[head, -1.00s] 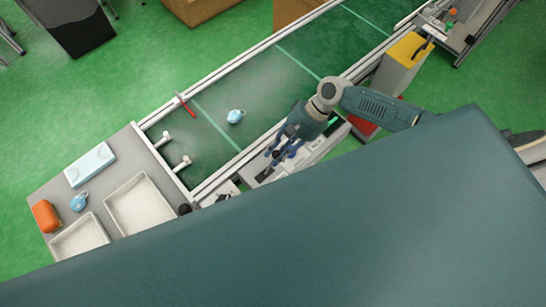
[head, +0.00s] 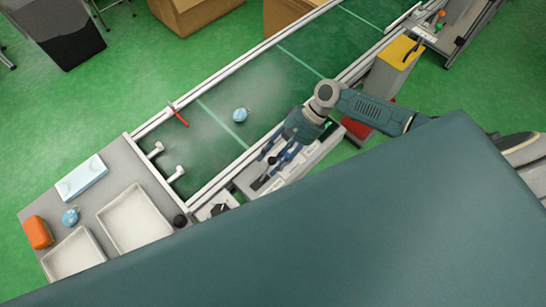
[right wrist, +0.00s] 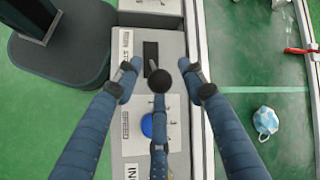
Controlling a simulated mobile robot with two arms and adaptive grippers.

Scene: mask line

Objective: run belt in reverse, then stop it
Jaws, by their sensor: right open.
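The green belt (head: 270,90) runs diagonally from the sorting table at lower left to the upper right. A light blue mask (head: 240,115) lies on it, right of a pale cross line; it also shows in the right wrist view (right wrist: 266,121). My right gripper (head: 268,172) hangs over the grey control panel beside the belt. In the right wrist view its blue fingers (right wrist: 165,80) are open. A black ball knob (right wrist: 184,65) shows between the fingertips; contact cannot be told. A dark slot (right wrist: 150,52) is beside it. A blue button (right wrist: 148,126) is partly covered by a finger. My left gripper is out of view.
The table (head: 113,170) holds white trays (head: 134,218), a pale blue box (head: 81,178), an orange item (head: 37,232) and another mask (head: 70,216). A red stick (head: 178,115) is at the belt's far rail. A yellow-topped bin (head: 400,55) stands beyond my arm.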

